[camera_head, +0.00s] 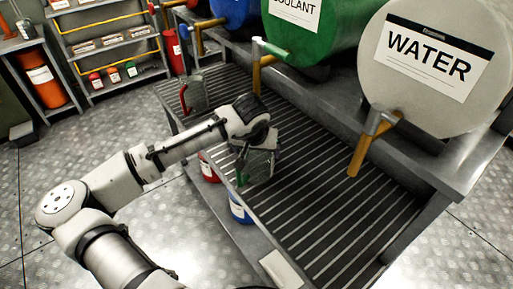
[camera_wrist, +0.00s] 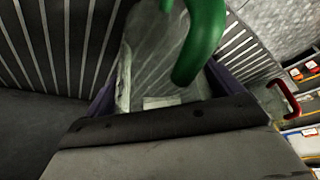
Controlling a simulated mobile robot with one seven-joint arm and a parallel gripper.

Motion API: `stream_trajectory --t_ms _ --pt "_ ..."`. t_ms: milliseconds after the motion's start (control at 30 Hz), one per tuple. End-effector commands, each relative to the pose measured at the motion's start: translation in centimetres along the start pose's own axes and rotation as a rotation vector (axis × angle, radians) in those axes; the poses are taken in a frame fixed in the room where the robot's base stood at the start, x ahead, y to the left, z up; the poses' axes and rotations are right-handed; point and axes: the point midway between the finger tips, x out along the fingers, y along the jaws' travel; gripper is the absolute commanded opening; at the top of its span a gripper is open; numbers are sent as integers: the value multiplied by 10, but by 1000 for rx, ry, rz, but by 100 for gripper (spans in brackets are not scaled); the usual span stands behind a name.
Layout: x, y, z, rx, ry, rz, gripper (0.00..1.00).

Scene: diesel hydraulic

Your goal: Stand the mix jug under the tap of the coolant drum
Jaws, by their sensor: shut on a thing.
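The green coolant drum (camera_head: 312,40) lies on the rack at the top. Its tap (camera_head: 268,50) has a pale green handle and a tan spout hanging over the slatted tray (camera_head: 330,215). My gripper (camera_head: 256,142) is shut on a clear greyish jug (camera_head: 259,166) with a green handle, which I take as the mix jug. The jug is over the tray, in front of the coolant tap and apart from it. In the wrist view the jug (camera_wrist: 150,60) sits between the purple fingers, its green handle (camera_wrist: 203,38) close to the camera. Its base is not clearly seen.
A similar jug with a red handle (camera_head: 193,92) stands at the tray's far left. The white water drum (camera_head: 435,75) and its tan spout (camera_head: 360,155) are at the right. Red and blue containers (camera_head: 239,207) sit below the tray's front edge. Shelves stand at the back left.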

Motion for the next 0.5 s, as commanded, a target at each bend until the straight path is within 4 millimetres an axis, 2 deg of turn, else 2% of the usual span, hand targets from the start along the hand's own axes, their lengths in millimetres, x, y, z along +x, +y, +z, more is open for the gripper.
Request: stream_trajectory --t_ms 300,333,367,500 --pt "4 0 2 -1 1 1 66" --pt "3 0 1 -1 1 0 96" --pt "3 0 1 -1 1 0 99" --pt "3 0 1 -1 1 0 100"
